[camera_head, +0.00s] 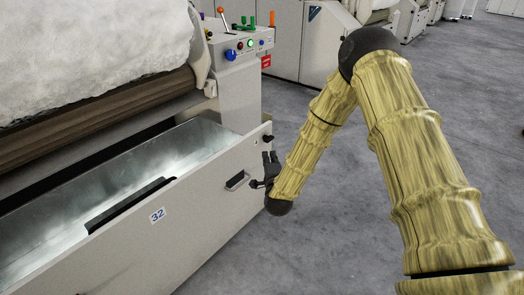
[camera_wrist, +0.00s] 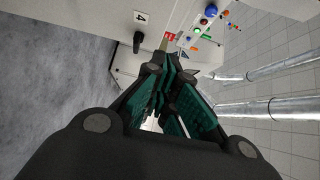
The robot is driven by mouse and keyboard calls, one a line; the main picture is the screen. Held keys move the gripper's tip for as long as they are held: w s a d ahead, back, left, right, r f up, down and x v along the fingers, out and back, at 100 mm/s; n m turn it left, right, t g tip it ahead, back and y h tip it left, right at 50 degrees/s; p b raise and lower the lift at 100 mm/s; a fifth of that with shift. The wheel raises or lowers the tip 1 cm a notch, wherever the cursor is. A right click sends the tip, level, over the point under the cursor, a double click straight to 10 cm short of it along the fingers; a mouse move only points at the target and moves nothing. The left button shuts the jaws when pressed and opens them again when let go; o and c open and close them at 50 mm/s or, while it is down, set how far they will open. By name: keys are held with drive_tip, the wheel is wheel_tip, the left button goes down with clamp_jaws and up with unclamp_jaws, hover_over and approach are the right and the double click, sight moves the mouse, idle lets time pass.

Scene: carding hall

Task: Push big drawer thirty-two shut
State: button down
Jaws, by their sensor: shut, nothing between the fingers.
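Big drawer thirty-two (camera_head: 190,212) stands pulled out at the left in the head view, under a machine. My gripper (camera_head: 270,159) is just outside the right end of the drawer front, close to the grip and knob. I cannot tell whether it touches the front. In the wrist view its teal-padded fingers (camera_wrist: 165,58) are shut and empty.
A roll of white fibre (camera_head: 90,50) lies on the machine above the drawer. A control box (camera_head: 240,45) with coloured buttons and levers is behind. More machines (camera_head: 310,40) line the back. Grey floor (camera_head: 330,245) before the drawer is clear. The wrist view shows pale pipes (camera_wrist: 265,108).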

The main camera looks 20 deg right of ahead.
drive_tip(key=b, duration=0.2)
approach(257, 132)
drive_tip(key=w+d, duration=0.2)
drive_tip(key=d, duration=0.1)
drive_tip(key=shift+w+a+b, duration=0.65)
drive_tip(key=shift+w+a, duration=0.35)
drive_tip(key=shift+w, duration=0.35)
